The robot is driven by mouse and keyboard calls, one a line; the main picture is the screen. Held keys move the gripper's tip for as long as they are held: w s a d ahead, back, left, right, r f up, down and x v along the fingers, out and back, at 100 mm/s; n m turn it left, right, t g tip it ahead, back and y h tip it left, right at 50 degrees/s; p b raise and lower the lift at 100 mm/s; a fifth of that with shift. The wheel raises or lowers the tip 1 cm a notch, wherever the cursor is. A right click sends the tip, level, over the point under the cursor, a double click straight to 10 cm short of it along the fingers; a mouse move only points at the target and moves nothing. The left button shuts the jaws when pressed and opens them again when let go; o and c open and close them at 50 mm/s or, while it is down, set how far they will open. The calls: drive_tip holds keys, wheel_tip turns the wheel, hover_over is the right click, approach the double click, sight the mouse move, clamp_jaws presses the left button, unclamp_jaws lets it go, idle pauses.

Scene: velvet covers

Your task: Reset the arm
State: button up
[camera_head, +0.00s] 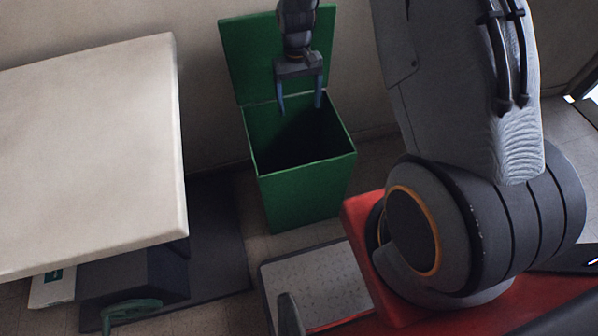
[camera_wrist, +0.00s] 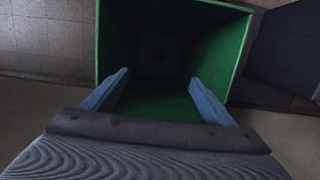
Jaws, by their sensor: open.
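My gripper (camera_head: 300,98) points down over the open mouth of a green box (camera_head: 305,195) in the head view. Its two blue fingers are spread apart with nothing between them. In the wrist view, my gripper (camera_wrist: 158,95) also shows open, with the green box (camera_wrist: 235,60) below it. The box's inside is dark, and I see no object in it. The box's lid stands raised at the back, behind my gripper.
A pale table (camera_head: 90,150) with a bare top stands at the left. A dark box (camera_head: 130,275) and a green item (camera_head: 132,308) are low beneath its front edge. A grey textured plate (camera_head: 315,285) lies in front of the green box. A wall is behind.

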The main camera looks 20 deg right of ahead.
idle(0.4)
drive_tip(key=s+r+t+p, duration=0.1)
drive_tip(key=s+r, duration=0.4)
drive_tip(key=r, duration=0.4)
drive_tip(key=s+r+p, duration=0.2)
drive_tip(key=s+r, duration=0.3)
drive_tip(key=r, duration=0.3)
drive_tip(key=s+r+p, duration=0.1)
drive_tip(key=s+r, duration=0.7)
drive_tip(key=s, duration=0.5)
drive_tip(key=shift+s+r+t, duration=0.3)
drive_tip(key=shift+s+t, duration=0.1)
